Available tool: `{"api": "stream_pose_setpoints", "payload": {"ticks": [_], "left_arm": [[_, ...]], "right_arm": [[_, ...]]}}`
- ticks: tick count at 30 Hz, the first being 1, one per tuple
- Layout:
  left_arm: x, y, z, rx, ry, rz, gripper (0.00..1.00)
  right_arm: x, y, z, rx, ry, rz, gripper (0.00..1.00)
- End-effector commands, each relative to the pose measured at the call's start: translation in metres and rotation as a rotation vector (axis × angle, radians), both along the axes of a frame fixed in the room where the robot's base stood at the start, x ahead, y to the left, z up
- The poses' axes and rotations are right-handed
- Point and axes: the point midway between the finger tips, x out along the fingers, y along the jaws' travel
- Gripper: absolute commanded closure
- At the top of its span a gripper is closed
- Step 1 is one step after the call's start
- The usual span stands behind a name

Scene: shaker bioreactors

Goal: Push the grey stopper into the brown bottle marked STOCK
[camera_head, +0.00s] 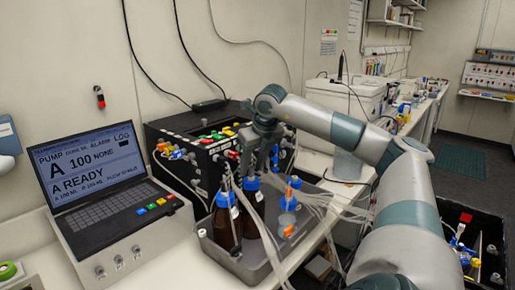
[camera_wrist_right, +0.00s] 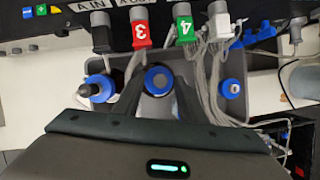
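My right gripper (camera_head: 262,160) points down over the tray, just above a brown bottle (camera_head: 249,218) with a blue collar. In the right wrist view, its two fingers (camera_wrist_right: 160,98) are apart, one on each side of the blue collar (camera_wrist_right: 158,68). A grey round top, seemingly the grey stopper (camera_wrist_right: 160,83), shows inside that collar. I cannot tell how deep it sits, and nothing is clearly clamped. A second brown bottle (camera_head: 224,228) with a blue cap and tubing stands to the left. No STOCK marking is readable. My left gripper is out of view.
The grey tray (camera_head: 258,272) also holds a small vessel with blue and orange fittings (camera_head: 288,205). Loose clear tubing (camera_head: 325,207) hangs at its right. A laptop-like pump console (camera_head: 110,190) stands left, and a black box with coloured connectors (camera_head: 185,135) stands behind.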

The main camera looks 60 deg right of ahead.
Motion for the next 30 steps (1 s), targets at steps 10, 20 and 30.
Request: {"api": "stream_pose_setpoints", "payload": {"ticks": [10,20,30], "left_arm": [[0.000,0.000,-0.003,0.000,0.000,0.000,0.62],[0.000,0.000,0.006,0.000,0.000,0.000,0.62],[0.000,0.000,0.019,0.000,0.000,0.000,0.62]], "right_arm": [[-0.013,0.006,0.038,0.000,-0.005,0.001,0.62],[-0.036,0.016,0.102,0.000,-0.007,0.001,0.62],[-0.056,0.023,0.149,0.001,-0.003,0.001,0.62]]}}
